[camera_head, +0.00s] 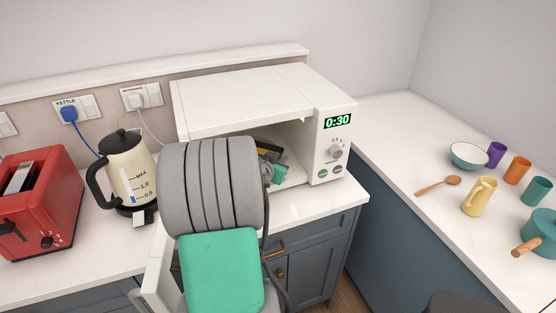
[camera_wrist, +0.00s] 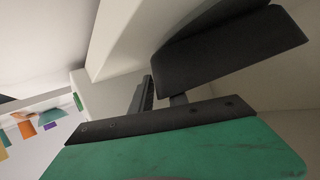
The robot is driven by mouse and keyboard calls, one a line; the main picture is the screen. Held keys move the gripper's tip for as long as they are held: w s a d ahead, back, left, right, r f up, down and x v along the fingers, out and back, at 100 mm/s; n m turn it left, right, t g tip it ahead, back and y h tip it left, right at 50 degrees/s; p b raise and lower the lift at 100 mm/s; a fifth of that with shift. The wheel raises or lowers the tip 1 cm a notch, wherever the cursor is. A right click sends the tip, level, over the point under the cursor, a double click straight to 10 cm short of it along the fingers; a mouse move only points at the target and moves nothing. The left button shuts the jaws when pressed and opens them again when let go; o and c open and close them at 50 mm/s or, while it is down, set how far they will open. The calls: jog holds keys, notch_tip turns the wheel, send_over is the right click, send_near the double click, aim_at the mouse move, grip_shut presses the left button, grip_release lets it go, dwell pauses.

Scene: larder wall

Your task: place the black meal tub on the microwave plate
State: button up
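The white microwave (camera_head: 250,95) stands open on the counter, and my arm reaches into its cavity. The black meal tub (camera_head: 262,144) shows only in part inside, behind my arm. In the wrist view it is a large dark shape (camera_wrist: 235,45) close to the camera. My gripper (camera_head: 270,160) is inside the cavity at the tub. In the wrist view its dark fingers (camera_wrist: 160,92) meet the tub's near end and look shut on it; one finger is partly hidden behind the tub. The microwave plate cannot be made out.
The microwave's side wall and control panel (camera_head: 335,145) are close to my gripper on the right. A cream kettle (camera_head: 128,170) and red toaster (camera_head: 40,205) stand to the left. Cups, a bowl (camera_head: 468,155) and a spoon lie on the right counter.

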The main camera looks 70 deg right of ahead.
jog(key=shift+o, duration=0.2)
jog(key=shift+r+p, duration=0.3)
jog(key=b+v, duration=0.1)
jog(key=v, duration=0.6)
jog(key=shift+a+b, duration=0.2)
jog(key=shift+b, duration=0.1)
